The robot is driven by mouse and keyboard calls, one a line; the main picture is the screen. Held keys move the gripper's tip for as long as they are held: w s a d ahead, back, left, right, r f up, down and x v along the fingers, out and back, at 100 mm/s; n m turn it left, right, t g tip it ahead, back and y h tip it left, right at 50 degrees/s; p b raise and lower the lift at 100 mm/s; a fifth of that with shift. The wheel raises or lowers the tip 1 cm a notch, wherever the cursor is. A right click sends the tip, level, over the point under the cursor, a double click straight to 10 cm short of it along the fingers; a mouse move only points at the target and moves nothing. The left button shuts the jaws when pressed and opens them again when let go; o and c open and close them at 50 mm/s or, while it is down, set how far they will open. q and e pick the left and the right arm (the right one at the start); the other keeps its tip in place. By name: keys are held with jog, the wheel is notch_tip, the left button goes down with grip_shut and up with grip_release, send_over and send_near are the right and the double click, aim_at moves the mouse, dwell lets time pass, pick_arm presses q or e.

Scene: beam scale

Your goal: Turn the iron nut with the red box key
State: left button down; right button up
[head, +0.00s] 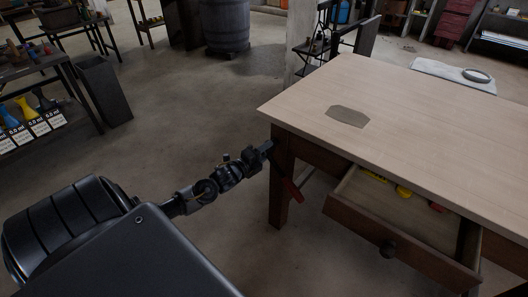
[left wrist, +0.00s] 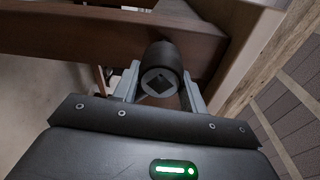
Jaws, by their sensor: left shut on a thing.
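My left gripper (head: 264,150) is beside the near left corner of the wooden table, in front of its leg. It is shut on the red box key (head: 291,189), whose red part shows just beyond and below the fingers. In the left wrist view a dark round end with a diamond-shaped mark (left wrist: 160,80) sits between the two grey fingers of my left gripper (left wrist: 158,88); no red shows there. I cannot make out the iron nut in either view. My right gripper is not in view.
The wooden table (head: 420,110) has an open drawer (head: 390,243) holding yellow and red items. A grey patch (head: 347,117) lies on the tabletop. A ring-shaped thing (head: 476,75) rests on a white sheet at the back right.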

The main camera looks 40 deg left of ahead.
pick_arm(q)
jog(key=shift+w+r, duration=0.1)
jog(key=shift+w, duration=0.9)
jog(key=c, duration=1.5)
grip_release()
grip_shut()
